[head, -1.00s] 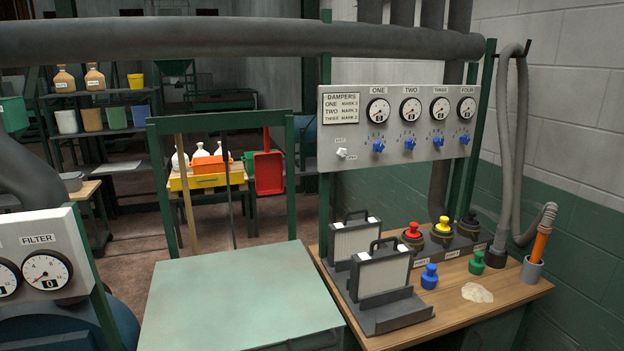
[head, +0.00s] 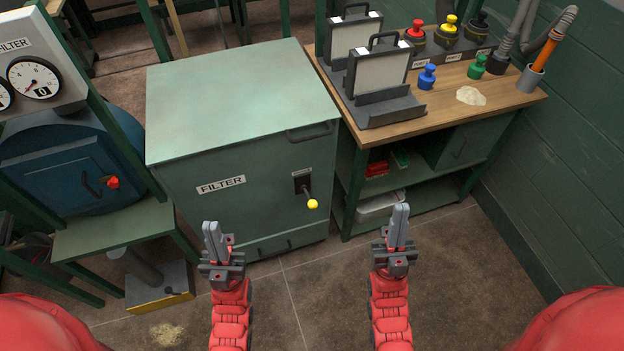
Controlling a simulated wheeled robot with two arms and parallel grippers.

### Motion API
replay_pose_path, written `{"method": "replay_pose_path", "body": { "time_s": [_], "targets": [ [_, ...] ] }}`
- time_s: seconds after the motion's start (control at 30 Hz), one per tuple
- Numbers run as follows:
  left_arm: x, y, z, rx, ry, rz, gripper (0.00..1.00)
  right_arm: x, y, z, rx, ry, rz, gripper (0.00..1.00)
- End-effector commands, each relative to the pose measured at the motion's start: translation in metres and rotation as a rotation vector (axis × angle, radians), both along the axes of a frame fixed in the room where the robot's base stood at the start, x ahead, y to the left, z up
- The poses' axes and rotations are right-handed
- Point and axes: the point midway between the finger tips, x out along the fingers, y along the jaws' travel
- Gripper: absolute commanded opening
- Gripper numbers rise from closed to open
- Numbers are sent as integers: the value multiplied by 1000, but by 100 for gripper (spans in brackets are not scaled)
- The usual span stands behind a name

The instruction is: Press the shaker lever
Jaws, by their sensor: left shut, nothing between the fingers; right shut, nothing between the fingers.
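The lever (head: 308,195) is a short dark rod with a yellow ball knob, on a dark plate on the front of the green filter cabinet (head: 240,100). It points outward and slightly down. A label reading FILTER (head: 221,185) is to its left. My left gripper (head: 217,229) is shut and empty, in front of the cabinet, left of and below the knob in the picture. My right gripper (head: 399,214) is shut and empty, to the right of the knob. Neither gripper touches the lever.
A wooden bench (head: 450,100) with filter cases, blue and green knobs and a powder pile stands right. A blue drum (head: 70,165) with a red-knobbed handle is left. A pedal box (head: 158,287) sits on the floor. Open floor (head: 310,290) lies before the cabinet.

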Motion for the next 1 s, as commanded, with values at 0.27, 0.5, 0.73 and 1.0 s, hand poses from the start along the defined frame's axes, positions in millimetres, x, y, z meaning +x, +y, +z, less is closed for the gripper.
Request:
{"method": "replay_pose_path", "body": {
  "time_s": [0.27, 0.5, 0.73, 1.0],
  "targets": [
    [0, 0, -36, 0, 1, 0, 0, 94, 32, -36, -60, 353, 45, 0],
    [0, 0, -64, 0, 1, 0, 0, 161, 67, -86, -136, 699, 68, 0],
    [0, 0, -90, 0, 1, 0, 0, 195, 98, -148, -224, 1023, 71, 0],
    [0, 0, -119, 0, 1, 0, 0, 195, 123, -227, -339, 1388, 51, 0]
  ]
}}
